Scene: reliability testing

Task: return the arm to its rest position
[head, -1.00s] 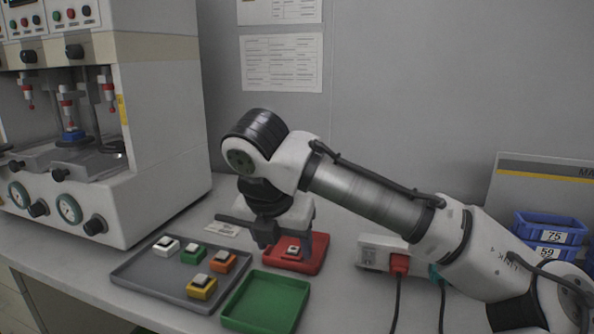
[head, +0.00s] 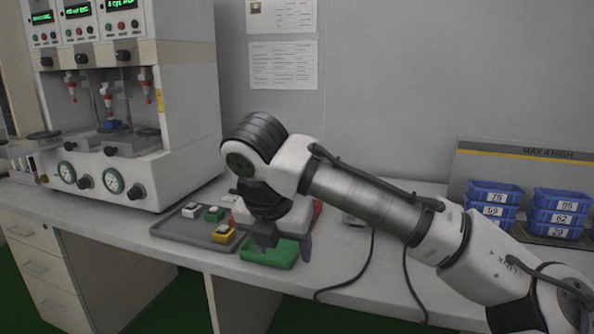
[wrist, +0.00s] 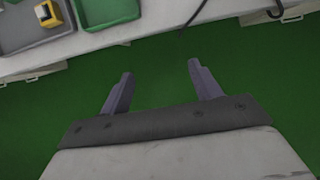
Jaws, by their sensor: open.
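My arm (head: 365,195) reaches in from the lower right of the head view, bent at the elbow with its end pointing down. My gripper (head: 283,245) shows in front of the green tray (head: 262,253). In the wrist view my gripper (wrist: 160,70) has its two fingers well apart, with nothing between them but green floor (wrist: 155,100). The bench edge lies beyond the fingertips there.
The grey tray (head: 172,231) with several small switches lies left of the green tray. The red tray (head: 318,212) is mostly hidden behind my gripper. A test machine (head: 130,120) stands at left, blue bins (head: 490,200) at right. Cables hang over the bench's front edge.

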